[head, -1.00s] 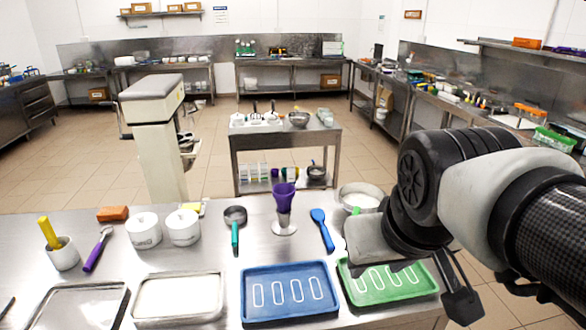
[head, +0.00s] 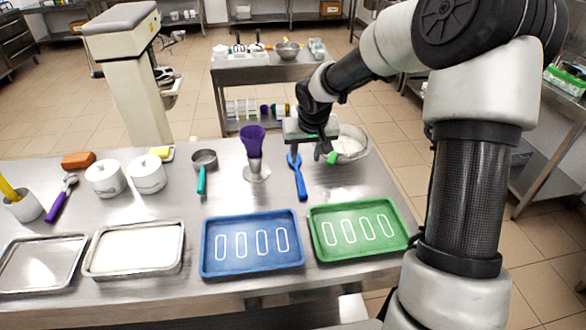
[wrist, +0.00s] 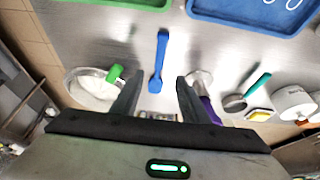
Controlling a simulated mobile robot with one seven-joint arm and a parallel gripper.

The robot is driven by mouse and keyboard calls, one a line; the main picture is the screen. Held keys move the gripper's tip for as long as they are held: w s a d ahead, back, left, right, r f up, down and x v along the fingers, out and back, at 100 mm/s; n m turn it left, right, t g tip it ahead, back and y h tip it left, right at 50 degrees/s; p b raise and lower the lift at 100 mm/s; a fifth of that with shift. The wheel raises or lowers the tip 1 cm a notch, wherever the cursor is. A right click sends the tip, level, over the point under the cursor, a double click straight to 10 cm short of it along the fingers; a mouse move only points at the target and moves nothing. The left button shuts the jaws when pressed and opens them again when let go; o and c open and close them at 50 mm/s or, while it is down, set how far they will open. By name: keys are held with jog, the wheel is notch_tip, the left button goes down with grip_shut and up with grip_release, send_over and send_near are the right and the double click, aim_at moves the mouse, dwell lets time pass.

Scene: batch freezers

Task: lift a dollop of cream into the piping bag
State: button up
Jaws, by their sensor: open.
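The purple piping bag (head: 252,140) stands upright in a metal holder (head: 256,172) at mid-table; it shows partly behind a finger in the wrist view (wrist: 207,106). A metal bowl (head: 367,152) right of it holds white cream (head: 349,144). A green-handled tool (head: 331,158) leans at the bowl's near rim; its handle also shows in the wrist view (wrist: 115,73). A blue spatula-like tool (head: 299,182) lies on the table between bag and bowl. My gripper (wrist: 160,84) is open and empty, above the far end of the blue tool. In the head view my gripper partly covers the bowl's left side.
A blue tray (head: 208,262) and a green tray (head: 320,250) with white outlines lie in front. Metal trays (head: 85,268), white pots (head: 148,175), a green-handled strainer-like tool (head: 202,180) and a yellow block (head: 160,152) stand left. A cart (head: 262,70) stands behind.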

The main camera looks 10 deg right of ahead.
send_near(301, 181)
jog(key=x, duration=0.2)
jog(key=shift+w+a+f, duration=0.1)
jog(key=shift+w+f, duration=0.1)
jog(key=shift+f, duration=0.15)
jog(key=shift+p+x, duration=0.35)
jog(key=shift+x, duration=2.35)
jog(key=shift+s, duration=0.15)
grip_shut()
notch_tip(301, 181, up, 10)
jog(key=c, duration=0.6)
grip_release()
jog(key=shift+c, duration=0.2)
grip_shut()
